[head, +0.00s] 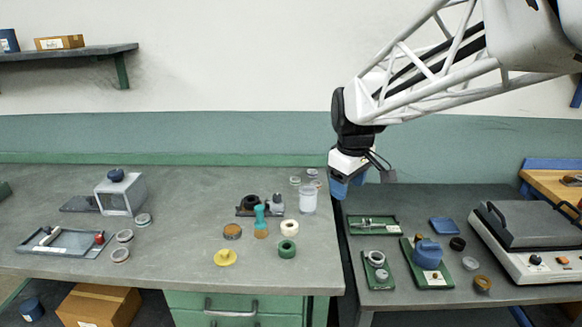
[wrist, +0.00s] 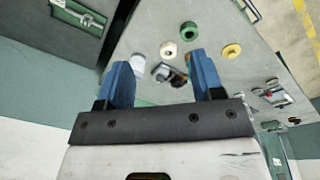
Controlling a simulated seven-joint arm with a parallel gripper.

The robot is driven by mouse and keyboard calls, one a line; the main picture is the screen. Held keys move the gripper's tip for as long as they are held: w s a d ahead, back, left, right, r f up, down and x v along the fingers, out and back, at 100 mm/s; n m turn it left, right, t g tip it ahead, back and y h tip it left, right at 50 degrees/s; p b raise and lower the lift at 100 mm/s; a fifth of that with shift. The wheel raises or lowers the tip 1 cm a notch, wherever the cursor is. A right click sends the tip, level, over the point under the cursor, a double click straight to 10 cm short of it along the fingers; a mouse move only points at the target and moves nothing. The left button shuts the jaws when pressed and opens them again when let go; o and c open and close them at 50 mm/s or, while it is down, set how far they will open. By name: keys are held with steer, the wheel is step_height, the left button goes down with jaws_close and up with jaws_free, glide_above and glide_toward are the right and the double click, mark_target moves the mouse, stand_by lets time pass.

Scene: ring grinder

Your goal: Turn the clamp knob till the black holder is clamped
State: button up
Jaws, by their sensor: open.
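A small dark clamp fixture (head: 243,212) stands near the right end of the left bench. The black holder (head: 250,201) appears as a dark round piece on it. A grey clamp part with a knob (head: 277,199) is at its right end. I cannot tell whether the holder is clamped. A teal tool partly covers the fixture's front. The fixture also shows small in the wrist view (wrist: 165,73), between my fingers and far beyond them. My gripper (head: 340,188) has blue fingers, is open and empty, and hangs to the right of the fixture, above the gap between the benches.
A white cup (head: 308,199) stands right of the fixture. The teal tool (head: 260,216), a cream ring (head: 290,228), a green ring (head: 287,249) and a yellow knob-like piece (head: 225,257) lie in front. The right bench holds green trays (head: 382,224) and a grey-lidded machine (head: 530,240).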

steer(key=w+a+f+n, duration=0.3)
steer(key=w+a, duration=0.1)
steer(key=w, duration=0.4)
steer(key=w+a+f+n, duration=0.2)
steer(key=w+a+n, duration=0.15)
steer(key=w, duration=0.55)
steer(key=n+g, duration=0.1)
steer(key=n, duration=0.4)
glide_above(277, 196)
steer(key=shift+m, duration=0.25)
steer(key=f, duration=1)
steer(key=shift+s+d, duration=0.1)
steer(key=shift+d, duration=0.1)
steer(key=shift+w+a+f, duration=0.25)
steer(key=shift+f, duration=0.05)
steer(key=shift+f, duration=3.9)
steer(key=c, duration=0.9)
